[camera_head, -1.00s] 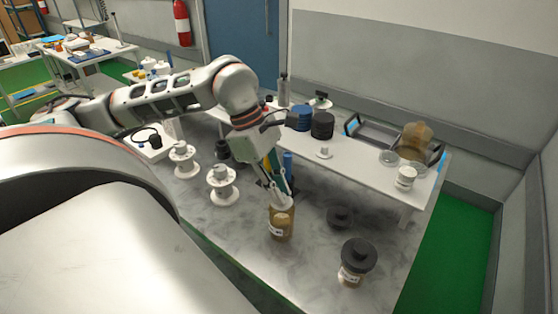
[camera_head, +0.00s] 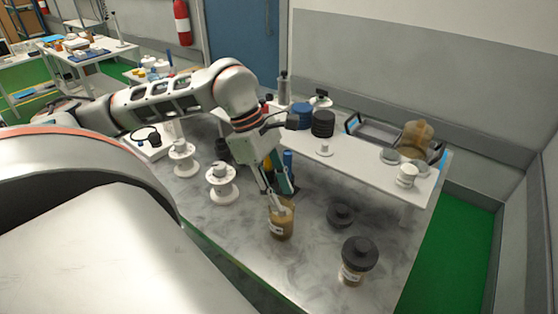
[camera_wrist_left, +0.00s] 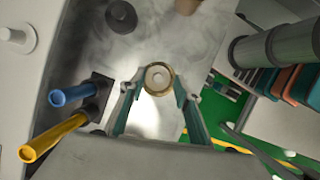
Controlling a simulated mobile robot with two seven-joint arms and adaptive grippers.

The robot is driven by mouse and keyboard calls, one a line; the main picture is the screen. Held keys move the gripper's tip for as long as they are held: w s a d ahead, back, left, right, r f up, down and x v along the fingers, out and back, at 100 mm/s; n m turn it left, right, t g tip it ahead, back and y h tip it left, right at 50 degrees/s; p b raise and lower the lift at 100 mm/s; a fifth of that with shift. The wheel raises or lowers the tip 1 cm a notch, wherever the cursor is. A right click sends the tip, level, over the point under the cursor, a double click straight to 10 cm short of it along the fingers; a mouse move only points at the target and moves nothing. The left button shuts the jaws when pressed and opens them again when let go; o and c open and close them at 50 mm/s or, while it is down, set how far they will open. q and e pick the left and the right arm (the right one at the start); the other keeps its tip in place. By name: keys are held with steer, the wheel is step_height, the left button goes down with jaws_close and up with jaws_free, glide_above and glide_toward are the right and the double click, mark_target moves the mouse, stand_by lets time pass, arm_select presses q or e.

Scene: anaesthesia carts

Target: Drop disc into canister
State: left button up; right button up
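The open amber canister (camera_head: 281,225) with a pale label stands upright on the grey metal table. It also shows from above in the left wrist view (camera_wrist_left: 158,78), where a pale round shape with a lighter centre lies within its rim. This looks like the disc, but I cannot tell its depth. My left gripper (camera_head: 277,205) is right above the canister mouth. Its two fingers (camera_wrist_left: 154,95) are spread apart with nothing visibly clamped between them. My right gripper is not in view.
A black lid (camera_head: 341,214) lies behind a second canister (camera_head: 354,275) with a black lid on. White spools (camera_head: 221,185) stand at left. Blue and yellow tubes (camera_wrist_left: 60,122) stand close to the gripper. A raised white shelf (camera_head: 345,160) runs behind.

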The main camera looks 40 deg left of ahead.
arm_select(q)
steer(key=shift+r, duration=0.1)
step_height(320, 180, up, 7)
steer(key=p, duration=0.5)
steer(key=shift+s, duration=0.1)
stand_by(0.6)
